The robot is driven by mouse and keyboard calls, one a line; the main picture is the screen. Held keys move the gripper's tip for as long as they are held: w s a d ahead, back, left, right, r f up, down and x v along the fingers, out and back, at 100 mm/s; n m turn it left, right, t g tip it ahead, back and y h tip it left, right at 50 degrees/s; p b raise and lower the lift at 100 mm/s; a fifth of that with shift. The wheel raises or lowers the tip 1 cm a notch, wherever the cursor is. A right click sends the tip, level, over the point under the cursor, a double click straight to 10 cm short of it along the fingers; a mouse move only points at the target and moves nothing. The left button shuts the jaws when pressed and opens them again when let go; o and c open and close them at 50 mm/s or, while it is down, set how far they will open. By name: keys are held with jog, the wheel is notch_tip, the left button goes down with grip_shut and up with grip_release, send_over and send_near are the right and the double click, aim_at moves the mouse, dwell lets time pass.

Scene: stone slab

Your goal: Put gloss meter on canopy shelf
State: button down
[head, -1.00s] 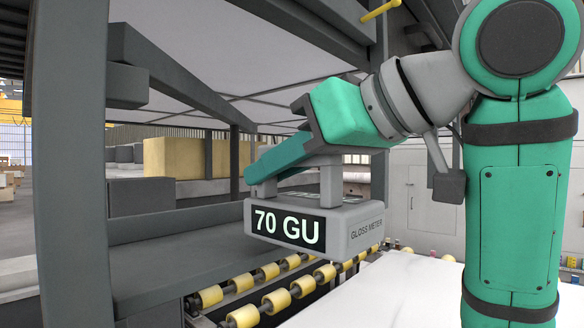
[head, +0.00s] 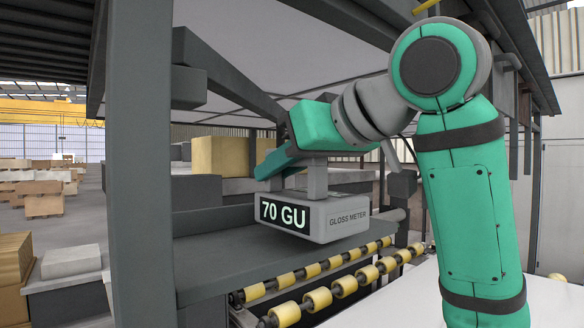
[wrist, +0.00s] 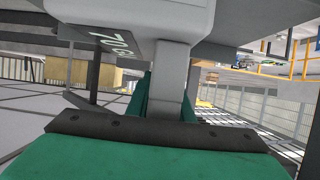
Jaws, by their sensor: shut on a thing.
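The gloss meter (head: 339,219) is a grey box with a black display reading "70 GU". My gripper (head: 301,176) is shut on its raised grip and holds it level from above. The canopy shelf (head: 205,221) is a dark grey ledge inside the canopy frame. In the head view the meter overlaps the shelf's right part. I cannot tell how far above the shelf its underside is, or whether they touch.
A dark canopy post (head: 139,170) stands left of the meter, with a sloping brace (head: 232,75) above. Yellow rollers (head: 317,299) run below and right of the shelf. A white slab (head: 410,295) lies at the lower right. A yellow block (head: 222,157) stands behind the shelf.

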jog(key=w+a, duration=0.2)
jog(key=shift+w+f, duration=0.1)
jog(key=shift+w, duration=0.2)
jog(key=shift+f, duration=0.8)
jog(key=c, duration=1.5)
grip_release()
jog(key=v, duration=1)
jog(key=shift+s+d+r, duration=0.15)
jog(key=shift+s+d, duration=0.05)
jog(key=shift+s, duration=0.1)
